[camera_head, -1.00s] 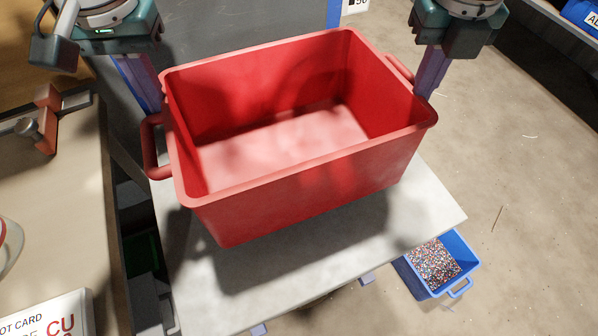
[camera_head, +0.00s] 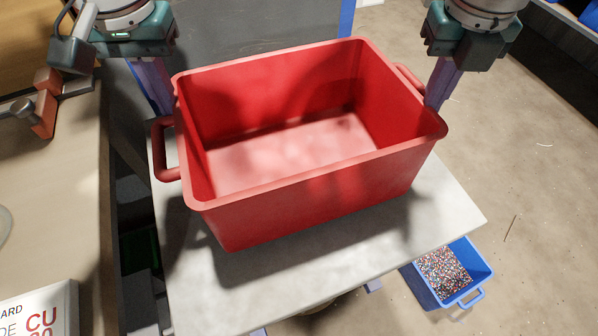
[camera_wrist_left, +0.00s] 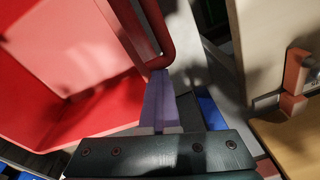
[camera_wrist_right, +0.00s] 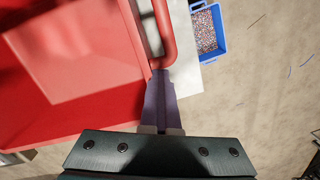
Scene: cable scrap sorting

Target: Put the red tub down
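The red tub (camera_head: 310,205) is an empty, open box with a loop handle at each end. It is level over a pale grey tabletop (camera_head: 440,220), with its shadow on that top. I cannot tell whether its bottom touches the top. My left gripper (camera_head: 162,108) is shut on the tub's left handle (camera_head: 163,165), which also shows in the left wrist view (camera_wrist_left: 165,35). My right gripper (camera_head: 433,104) is shut on the right handle (camera_head: 408,78), which also shows in the right wrist view (camera_wrist_right: 166,35). The gripped bars are partly hidden by the fingers.
A blue bin (camera_head: 479,296) of coloured granules stands on the floor (camera_head: 545,200), beyond the top's right edge. A wooden worktable (camera_head: 60,200) with a card marked CU (camera_head: 42,318) is at the left, across a dark gap. The top is bare in front of the tub.

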